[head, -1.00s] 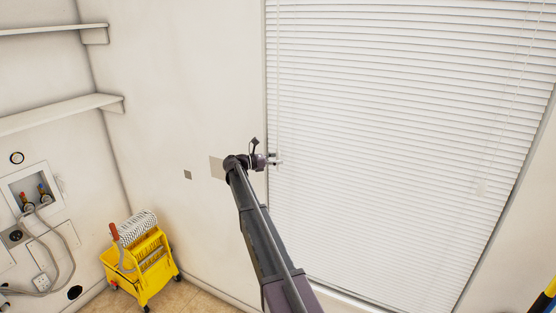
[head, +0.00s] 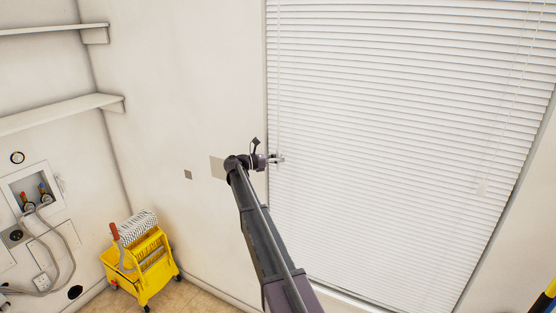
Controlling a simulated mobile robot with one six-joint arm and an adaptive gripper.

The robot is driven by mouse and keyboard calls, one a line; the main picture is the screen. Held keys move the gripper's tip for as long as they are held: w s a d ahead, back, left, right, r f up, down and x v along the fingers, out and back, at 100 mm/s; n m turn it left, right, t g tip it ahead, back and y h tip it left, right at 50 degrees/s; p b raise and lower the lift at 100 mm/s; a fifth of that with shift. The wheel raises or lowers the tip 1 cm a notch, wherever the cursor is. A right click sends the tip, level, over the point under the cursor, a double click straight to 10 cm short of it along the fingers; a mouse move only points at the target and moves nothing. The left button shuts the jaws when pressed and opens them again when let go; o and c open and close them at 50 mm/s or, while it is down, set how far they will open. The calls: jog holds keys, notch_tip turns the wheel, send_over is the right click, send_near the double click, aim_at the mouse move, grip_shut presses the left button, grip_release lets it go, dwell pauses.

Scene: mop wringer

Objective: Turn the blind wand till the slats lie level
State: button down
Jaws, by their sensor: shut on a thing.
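The white blind (head: 400,150) covers the window on the right. Its slats are still tilted, overlapping closely with thin grey lines between them. The blind wand (head: 279,80) is a thin pale rod hanging upright near the blind's left edge, hard to see against the slats. My gripper (head: 278,160) is at the blind's left edge, shut on the wand low along its length. The fingers are small here and hide the gripped part of the wand.
Bare wall lies left of the blind, with a beige plate (head: 217,167) behind my arm. A yellow mop wringer bucket (head: 143,268) stands on the floor at lower left. Shelves (head: 60,113) and a utility box with hoses (head: 36,196) are on the left wall.

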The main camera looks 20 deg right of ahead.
jog(key=shift+s+n+t, duration=0.2)
jog(key=shift+n+t, duration=0.1)
jog(key=shift+t, duration=0.1)
jog(key=n+t, duration=0.2)
jog(key=t, duration=0.1)
jog(key=n+t, duration=0.2)
jog(key=t, duration=0.1)
jog(key=shift+s+y, duration=0.1)
jog(key=shift+y, duration=0.3)
jog(key=shift+d+n+t+y, duration=0.1)
jog(key=shift+n+t+y, duration=0.7)
jog(key=shift+t, duration=0.6)
jog(key=shift+n+t+y, duration=0.5)
jog(key=shift+n+t, duration=0.6)
jog(key=shift+t, duration=0.3)
jog(key=shift+w, duration=0.2)
jog(key=shift+c, duration=1.4)
grip_release()
jog(key=v, duration=1.2)
jog(key=shift+s, duration=0.15)
